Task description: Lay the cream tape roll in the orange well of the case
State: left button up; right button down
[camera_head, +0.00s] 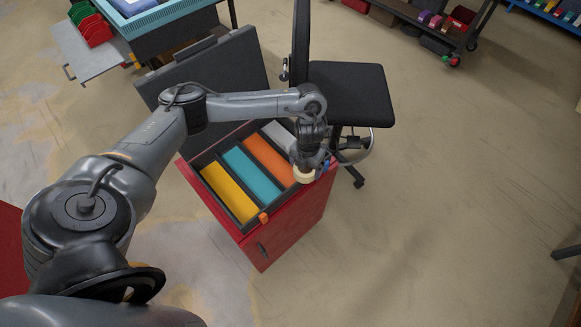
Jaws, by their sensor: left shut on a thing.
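The case (219,209) is open on top of a red cabinet, its dark lid raised at the back. It has a yellow well (229,191), a teal well (251,173), an orange well (268,158) and a light grey well (279,134) side by side. My left gripper (305,168) points down at the right end of the orange and grey wells. It is shut on the cream tape roll (304,175), which shows just below the fingers. I cannot tell how high the roll is above the case. My right gripper is not in view.
The red cabinet (285,228) stands on a bare floor. A small orange object (263,217) is at the case's front edge, and a blue and red item (326,166) is beside my gripper. A black chair (350,93) stands close behind.

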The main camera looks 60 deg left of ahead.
pick_arm(q)
jog(key=shift+s+a+f, duration=0.1)
jog(key=shift+a+f, duration=0.15)
jog(key=shift+f, duration=0.2)
jog(key=s+a+f+b, duration=0.1)
jog(key=a+f+b, duration=0.3)
jog(key=a, duration=0.2)
send_over(282, 168)
notch_tip(282, 168, down, 2)
jog(key=shift+f, duration=0.2)
jog(key=shift+f+b, duration=0.55)
jog(key=shift+f, duration=1.5)
jog(key=o, duration=0.8)
jog(key=shift+f, duration=0.15)
jog(key=shift+o, duration=1)
